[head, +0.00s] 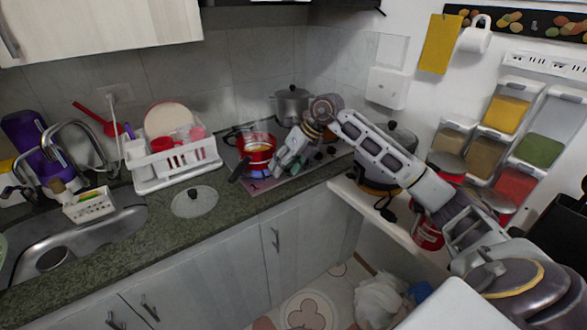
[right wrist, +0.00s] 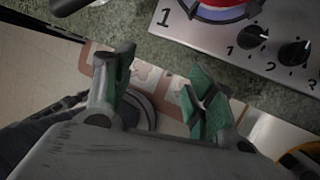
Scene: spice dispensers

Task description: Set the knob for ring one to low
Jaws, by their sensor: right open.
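The stove's metal panel shows at the top right of the right wrist view, with the black knob for ring one (right wrist: 252,36) beside a printed 1. The knob marked 2 (right wrist: 294,52) is just right of it. Ring one has a red pot (head: 257,153) on it, with a blue glow beneath. My right gripper (right wrist: 162,98) is open and empty, its green-padded fingers apart. In the right wrist view it lies below and left of the knob, not touching it. In the head view it is beside the pot (head: 279,166). My left gripper is not in view.
A dark pot handle (head: 240,170) sticks out toward the counter's front. A glass lid (head: 195,201) lies on the counter left of the stove. A steel pot (head: 291,106) stands at the back. A white dish rack (head: 178,178) is farther left.

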